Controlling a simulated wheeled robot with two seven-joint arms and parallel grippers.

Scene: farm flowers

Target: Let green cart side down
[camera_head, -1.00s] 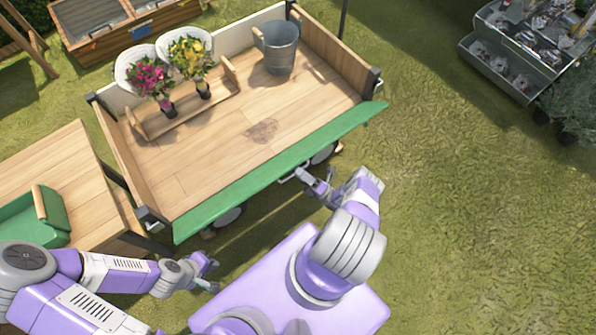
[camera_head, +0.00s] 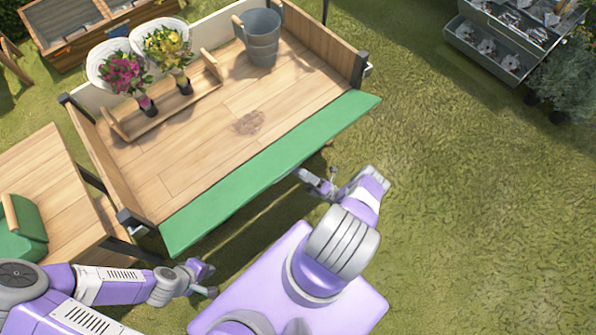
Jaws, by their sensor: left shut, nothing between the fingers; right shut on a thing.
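The green cart side (camera_head: 270,178) is a long flat panel along the near edge of the wooden cart (camera_head: 205,148). It leans outward from the bed, with its broad green face showing. My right gripper (camera_head: 306,176) is at the panel's near edge, right of its middle, and is shut on it; the exact grip point is partly hidden under the edge. My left gripper (camera_head: 208,280) is shut and empty, low in front of the cart's near left corner and apart from the panel.
On the cart stand a metal bucket (camera_head: 262,40) and a wooden holder (camera_head: 160,112) with pink (camera_head: 124,74) and yellow flowers (camera_head: 168,46). A wooden table (camera_head: 58,175) with a green container (camera_head: 22,228) is at left. A tiered rack (camera_head: 497,40) is at upper right. Grass at right is clear.

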